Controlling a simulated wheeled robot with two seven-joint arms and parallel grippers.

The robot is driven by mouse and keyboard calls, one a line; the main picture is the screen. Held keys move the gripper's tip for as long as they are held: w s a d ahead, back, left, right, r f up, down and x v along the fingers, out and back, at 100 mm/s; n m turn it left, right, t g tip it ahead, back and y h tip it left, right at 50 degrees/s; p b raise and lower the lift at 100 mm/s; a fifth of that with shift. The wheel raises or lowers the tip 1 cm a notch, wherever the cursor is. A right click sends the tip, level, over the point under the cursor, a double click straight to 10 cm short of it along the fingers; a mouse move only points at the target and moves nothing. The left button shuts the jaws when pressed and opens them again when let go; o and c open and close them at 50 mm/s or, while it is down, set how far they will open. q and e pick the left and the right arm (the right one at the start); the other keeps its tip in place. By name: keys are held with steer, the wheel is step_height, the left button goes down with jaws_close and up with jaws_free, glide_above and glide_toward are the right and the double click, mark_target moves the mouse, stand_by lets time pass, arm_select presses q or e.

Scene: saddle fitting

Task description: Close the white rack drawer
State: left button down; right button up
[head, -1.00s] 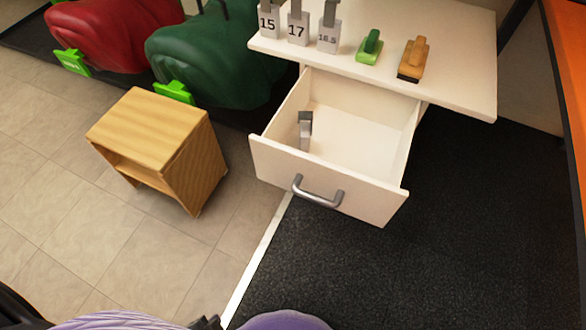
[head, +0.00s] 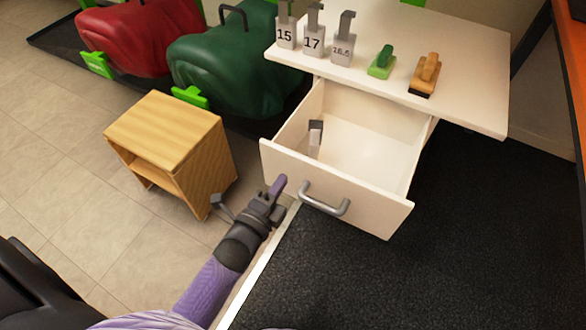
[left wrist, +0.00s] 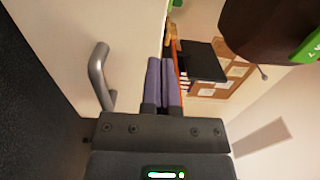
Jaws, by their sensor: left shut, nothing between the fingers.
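The white rack drawer (head: 376,205) is pulled out under the white rack top (head: 470,90) in the head view. Its grey bar handle (head: 325,198) is on the front panel. A grey metal piece with a white tag (head: 316,138) stands inside it. My left gripper (head: 279,187) is shut and empty, just in front of the left part of the drawer front and left of the handle. In the left wrist view its two purple fingers (left wrist: 164,82) are together, with the handle (left wrist: 99,75) to their left. I cannot tell whether the fingers touch the panel. My right gripper is not in view.
A wooden stool box (head: 168,145) stands on the tiles left of the drawer. On the rack top are several tagged metal pieces (head: 313,40), a green brush (head: 382,62) and a wooden brush (head: 426,73). Dark floor right of the drawer is clear.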

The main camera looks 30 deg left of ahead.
mark_target(297, 159)
arm_select(q)
steer(key=w+b, duration=0.1)
steer(key=w, duration=0.3)
steer(key=shift+w+f+b, duration=0.1)
steer(key=shift+f+b, duration=0.1)
steer(key=shift+b, duration=0.1)
steer(key=shift+w+r, duration=0.2)
steer(key=shift+w, duration=0.2)
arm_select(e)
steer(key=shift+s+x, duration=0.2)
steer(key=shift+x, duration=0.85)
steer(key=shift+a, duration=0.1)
arm_select(q)
steer(key=shift+w, duration=0.1)
